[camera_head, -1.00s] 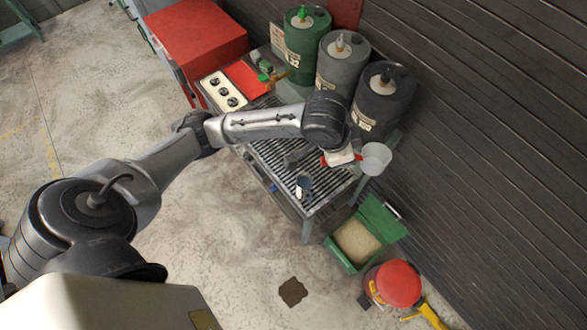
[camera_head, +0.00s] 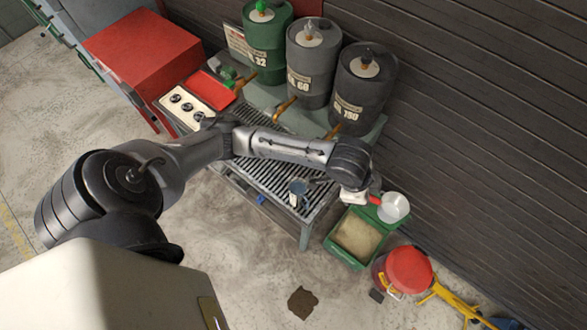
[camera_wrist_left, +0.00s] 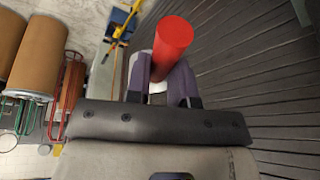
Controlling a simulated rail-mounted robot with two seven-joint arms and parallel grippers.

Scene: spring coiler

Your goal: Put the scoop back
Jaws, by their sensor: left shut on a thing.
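The scoop has a pale round bowl (camera_head: 395,207) and a red handle (camera_head: 375,200). In the head view it is held up over the back right edge of the green bin (camera_head: 333,250), which holds pale granular material. My left gripper (camera_head: 366,198) is shut on the handle. In the left wrist view the red handle (camera_wrist_left: 172,48) stands between the purple fingers, and most of the bowl is hidden behind them. My right gripper is not in view.
A slatted bench (camera_head: 268,177) with a small cup (camera_head: 298,188) stands left of the bin. Several drums line the wall behind it. A red-lidded bucket (camera_head: 409,268) and a yellow tool (camera_head: 455,300) are right of the bin.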

